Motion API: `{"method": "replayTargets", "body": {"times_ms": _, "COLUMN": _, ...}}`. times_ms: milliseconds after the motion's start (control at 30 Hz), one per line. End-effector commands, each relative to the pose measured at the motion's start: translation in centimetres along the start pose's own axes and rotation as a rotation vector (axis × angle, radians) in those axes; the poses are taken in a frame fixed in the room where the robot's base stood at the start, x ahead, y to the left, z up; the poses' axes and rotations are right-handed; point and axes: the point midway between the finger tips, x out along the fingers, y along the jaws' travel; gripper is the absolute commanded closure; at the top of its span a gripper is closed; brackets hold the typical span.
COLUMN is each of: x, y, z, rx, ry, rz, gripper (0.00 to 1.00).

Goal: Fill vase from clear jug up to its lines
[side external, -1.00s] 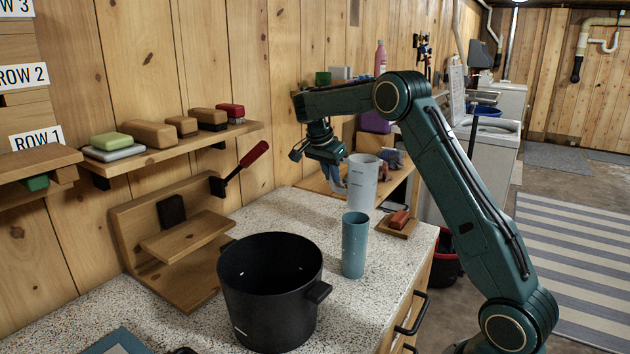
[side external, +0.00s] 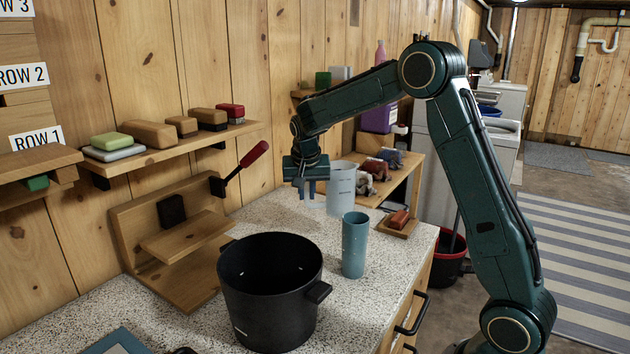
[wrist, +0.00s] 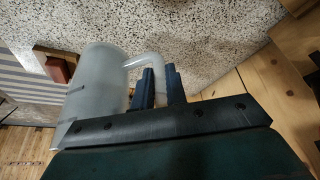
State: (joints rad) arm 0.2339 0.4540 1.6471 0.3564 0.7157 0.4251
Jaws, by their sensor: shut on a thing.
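The clear jug (side external: 341,190) is a frosted, pale cylinder with faint markings, standing upright behind the vase. I cannot tell whether its base touches the counter. My gripper (side external: 307,192) points down at the jug's left side and is shut on its handle; the wrist view shows the fingers (wrist: 160,86) at the handle beside the jug body (wrist: 102,82). The vase (side external: 355,246) is a tall teal cylinder, upright on the speckled counter, in front of the jug and apart from it. Its inside, its lines and any liquid level cannot be made out.
A black pot (side external: 270,295) stands in front and to the left of the vase. A red block (side external: 399,219) lies on a small wooden tray to the right. A wooden stand with a red-handled lever (side external: 254,154) is at the wall. Counter left of the jug is clear.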

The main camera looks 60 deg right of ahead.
Motion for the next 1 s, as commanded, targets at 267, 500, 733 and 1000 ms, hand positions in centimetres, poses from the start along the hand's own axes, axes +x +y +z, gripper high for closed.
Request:
{"method": "replayTargets", "body": {"times_ms": 267, "x": -1.0, "y": -2.8, "z": 4.6, "rx": -0.251, "ry": 0.004, "rz": -0.115, "gripper": 1.0}}
{"method": "replayTargets", "body": {"times_ms": 500, "x": -1.5, "y": -4.5, "z": 7.7, "rx": -0.366, "ry": 0.004, "rz": -0.169, "gripper": 1.0}}
{"method": "replayTargets", "body": {"times_ms": 733, "x": -1.2, "y": -5.8, "z": 8.5, "rx": -0.305, "ry": -0.002, "rz": -0.138, "gripper": 1.0}}
{"method": "replayTargets", "body": {"times_ms": 1000, "x": -0.6, "y": -6.7, "z": 7.7, "rx": -0.11, "ry": -0.006, "rz": -0.049, "gripper": 1.0}}
